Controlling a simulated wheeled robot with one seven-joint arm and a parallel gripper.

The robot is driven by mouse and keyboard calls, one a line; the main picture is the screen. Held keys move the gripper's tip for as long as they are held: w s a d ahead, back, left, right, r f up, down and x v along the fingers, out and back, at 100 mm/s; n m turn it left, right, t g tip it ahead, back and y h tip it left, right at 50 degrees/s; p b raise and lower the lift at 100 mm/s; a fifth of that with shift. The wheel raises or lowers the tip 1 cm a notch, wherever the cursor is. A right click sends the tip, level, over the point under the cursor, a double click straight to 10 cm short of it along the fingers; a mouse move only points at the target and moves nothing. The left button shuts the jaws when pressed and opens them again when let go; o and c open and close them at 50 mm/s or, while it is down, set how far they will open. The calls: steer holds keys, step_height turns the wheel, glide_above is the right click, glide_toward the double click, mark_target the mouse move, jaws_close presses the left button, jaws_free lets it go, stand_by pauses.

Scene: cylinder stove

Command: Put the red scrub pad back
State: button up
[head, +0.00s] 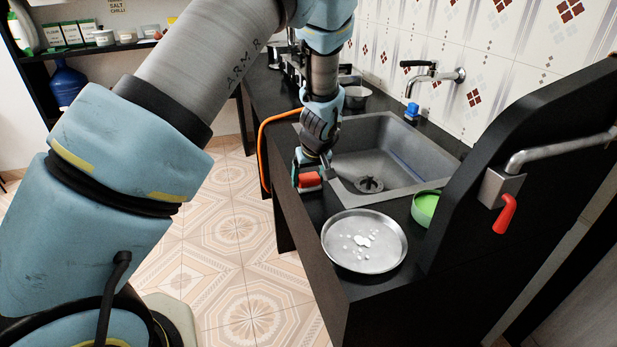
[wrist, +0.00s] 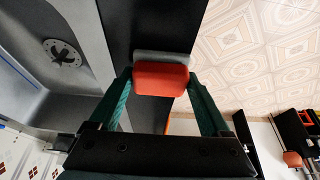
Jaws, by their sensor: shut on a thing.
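The red scrub pad (head: 309,181) is held in my gripper (head: 308,176), at the front edge of the counter just left of the sink's near corner. In the wrist view the pad (wrist: 160,80) sits between the two green fingers of my gripper (wrist: 161,76), with a grey layer along its far side. The fingers are shut on its two ends. The pad appears above the dark counter edge (wrist: 140,30); whether it touches the counter I cannot tell.
The grey sink (head: 400,150) lies right of my gripper. A metal plate (head: 340,262) with white foam spots, a green bowl (head: 425,207) and a blue item (head: 412,112) by the tap are on the counter. An orange hose (head: 264,135) hangs behind. Tiled floor lies open at left.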

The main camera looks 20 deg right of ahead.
steer(key=shift+f, duration=0.15)
steer(key=o, duration=1.1)
steer(key=shift+o, duration=0.2)
steer(key=b+v, duration=0.2)
steer(key=v, duration=1)
steer(key=a+r+g, duration=0.2)
steer(key=a+g, duration=0.1)
steer(key=a, duration=2.4)
steer(key=s+a, duration=0.6)
steer(key=a, duration=0.3)
steer(key=shift+s, duration=0.15)
steer(key=shift+f, duration=0.1)
